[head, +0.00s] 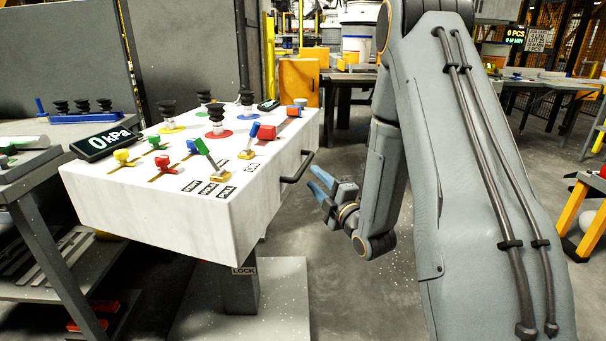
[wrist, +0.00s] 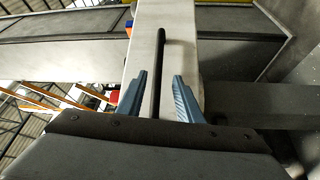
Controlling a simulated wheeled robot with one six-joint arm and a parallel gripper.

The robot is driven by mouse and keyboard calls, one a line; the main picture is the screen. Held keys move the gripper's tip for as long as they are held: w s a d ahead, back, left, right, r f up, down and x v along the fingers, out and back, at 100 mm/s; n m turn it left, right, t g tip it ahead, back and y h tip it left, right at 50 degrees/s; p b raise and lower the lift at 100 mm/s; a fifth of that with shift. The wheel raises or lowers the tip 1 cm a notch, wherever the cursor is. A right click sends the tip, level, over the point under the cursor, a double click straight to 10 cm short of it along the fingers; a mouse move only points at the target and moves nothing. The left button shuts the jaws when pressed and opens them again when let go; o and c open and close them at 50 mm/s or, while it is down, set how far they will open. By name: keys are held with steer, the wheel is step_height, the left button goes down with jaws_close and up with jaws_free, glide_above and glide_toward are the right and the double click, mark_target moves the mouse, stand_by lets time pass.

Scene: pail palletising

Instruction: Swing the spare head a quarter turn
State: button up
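The spare head is a white box (head: 190,195) on a dark post marked LOCK, with black suction cups, coloured valve levers and a 0 kPa display on top. A dark bar handle (head: 298,167) stands out from its right side. My gripper (head: 318,187) is open and empty, to the lower right of the handle. In the wrist view, the handle (wrist: 160,65) runs lengthwise between the two blue fingers of my gripper (wrist: 157,82), with a gap on either side. The white box (wrist: 145,45) lies behind it. How far the fingertips are from the bar is hard to tell.
A grey bench (head: 22,183) with a blue rack of suction cups (head: 85,117) stands close on the left. Grey panels (head: 185,45) stand behind the box. A yellow stand (head: 299,80) and a dark table lie farther back. A yellow-legged stand (head: 580,215) is at right.

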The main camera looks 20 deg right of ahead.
mark_target(304, 164)
steer(key=shift+r+x, duration=0.2)
steer(key=shift+x, duration=3.65)
jaws_close()
